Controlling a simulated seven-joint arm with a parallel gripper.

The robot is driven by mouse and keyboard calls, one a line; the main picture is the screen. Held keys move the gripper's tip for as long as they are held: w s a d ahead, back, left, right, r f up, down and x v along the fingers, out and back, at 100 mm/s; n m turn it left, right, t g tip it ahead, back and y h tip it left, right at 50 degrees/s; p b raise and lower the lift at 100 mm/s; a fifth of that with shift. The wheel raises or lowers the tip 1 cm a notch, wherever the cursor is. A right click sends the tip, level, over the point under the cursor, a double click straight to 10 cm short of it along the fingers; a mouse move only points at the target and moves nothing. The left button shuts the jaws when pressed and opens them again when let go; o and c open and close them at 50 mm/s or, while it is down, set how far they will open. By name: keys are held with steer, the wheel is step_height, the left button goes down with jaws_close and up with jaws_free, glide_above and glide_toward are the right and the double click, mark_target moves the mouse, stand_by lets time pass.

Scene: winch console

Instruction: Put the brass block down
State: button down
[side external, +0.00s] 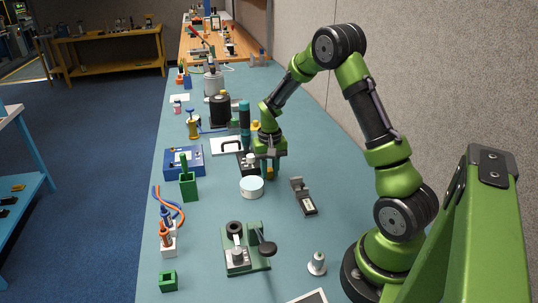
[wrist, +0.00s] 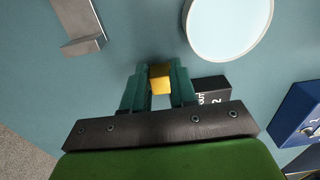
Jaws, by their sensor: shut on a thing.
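The brass block (wrist: 160,80) is a small yellow block between the teal fingers of my gripper (wrist: 160,72) in the wrist view. My gripper is shut on it. In the side view my gripper (side external: 271,170) points down over the blue-green table (side external: 215,220), behind and to the right of a white round tin (side external: 251,187). The block is mostly hidden by the fingers there, and I cannot tell whether it touches the table.
A black labelled block (wrist: 212,88) lies close beside the fingers. The white tin (wrist: 228,22) and a grey metal piece (wrist: 80,25) are near too. A blue box (side external: 183,162), a green holder (side external: 189,186) and a green-based press (side external: 245,250) stand on the table.

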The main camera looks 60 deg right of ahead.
steer(key=shift+f, duration=0.15)
steer(key=c, duration=0.9)
jaws_free()
